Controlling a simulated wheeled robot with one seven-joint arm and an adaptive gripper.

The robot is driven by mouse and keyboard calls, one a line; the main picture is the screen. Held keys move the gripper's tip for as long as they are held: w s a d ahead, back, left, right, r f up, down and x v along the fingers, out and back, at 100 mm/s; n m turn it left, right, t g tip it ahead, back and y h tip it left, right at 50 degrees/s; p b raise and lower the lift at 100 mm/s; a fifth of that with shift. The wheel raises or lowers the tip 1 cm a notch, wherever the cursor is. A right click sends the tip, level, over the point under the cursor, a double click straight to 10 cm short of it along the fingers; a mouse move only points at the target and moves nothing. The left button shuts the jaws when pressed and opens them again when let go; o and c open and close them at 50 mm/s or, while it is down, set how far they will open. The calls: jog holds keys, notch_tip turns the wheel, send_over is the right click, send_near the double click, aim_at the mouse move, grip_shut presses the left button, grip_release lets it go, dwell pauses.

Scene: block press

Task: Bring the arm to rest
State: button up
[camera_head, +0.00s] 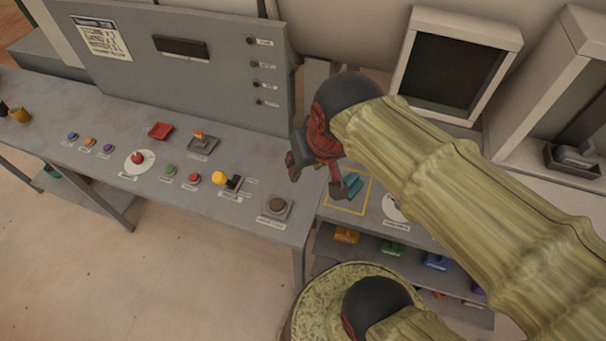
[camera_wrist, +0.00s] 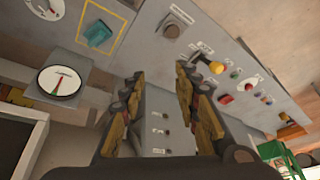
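My arm reaches in from the right in the head view. My gripper (camera_head: 315,178) is above the bench, near the gap between the control bench and the side table. In the wrist view my gripper (camera_wrist: 159,80) has its two fingers apart, with nothing between them. A teal block (camera_head: 353,187) lies in a yellow-outlined square on the side table, partly hidden behind a finger in the head view. The teal block also shows clear of the fingers in the wrist view (camera_wrist: 97,34).
An upright grey panel (camera_head: 130,60) stands behind. A dial (camera_wrist: 62,82) is in the wrist view. Colored blocks sit on a lower shelf (camera_head: 325,247).

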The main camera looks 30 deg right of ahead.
jog(key=s+a+n, duration=0.1)
jog(key=s+a+r+n+t, duration=0.1)
jog(key=a, duration=0.1)
jog(key=shift+s+n, duration=0.3)
jog(key=shift+s, duration=0.05)
jog(key=shift+d+r, duration=0.1)
dwell(0.3)
